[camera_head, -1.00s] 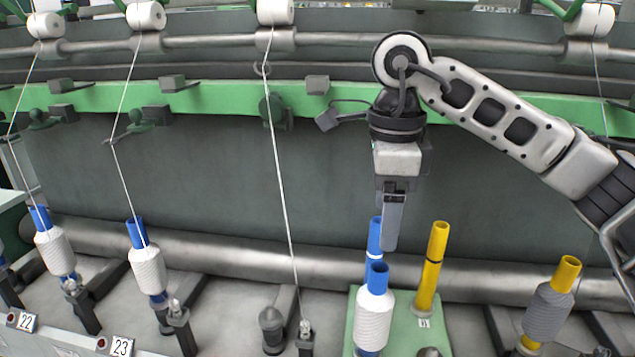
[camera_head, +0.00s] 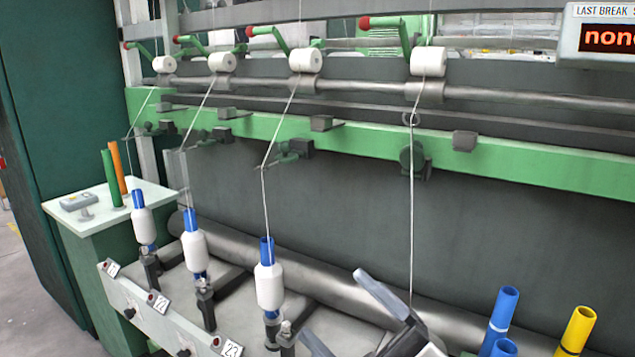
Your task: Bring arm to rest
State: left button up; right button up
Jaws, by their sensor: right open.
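My right gripper (camera_head: 332,302) shows at the bottom middle of the head view, its two grey fingers spread apart with nothing between them. Only the fingers and part of the gripper body show; the rest of the right arm is out of frame. The fingers are just right of the white bobbin on a blue tube (camera_head: 269,287) on the spinning frame and left of the hanging yarn at the middle. My left gripper is not in view.
Several bobbins stand on spindles at left, including one (camera_head: 194,252). Blue (camera_head: 499,318) and yellow (camera_head: 577,330) tubes stand at lower right. A side table (camera_head: 85,224) holds a green tube (camera_head: 111,178) and an orange tube (camera_head: 118,166). A display (camera_head: 610,35) is at upper right.

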jog(key=d+f+m+t+h, duration=0.4)
jog(key=d+f+m+h, duration=0.2)
jog(key=f+m+h, duration=0.6)
jog(key=s+d+f+m+g+h, duration=0.2)
jog(key=s+f+m+g, duration=0.1)
jog(key=f, duration=0.4)
jog(key=s+d+f+m+g+h, duration=0.2)
jog(key=s+f+m+g, duration=0.2)
jog(key=s+f, duration=0.3)
jog(key=shift+s+d+f+m+p, duration=0.3)
jog(key=shift+f+m+p, duration=0.1)
jog(key=shift+f+m, duration=0.45)
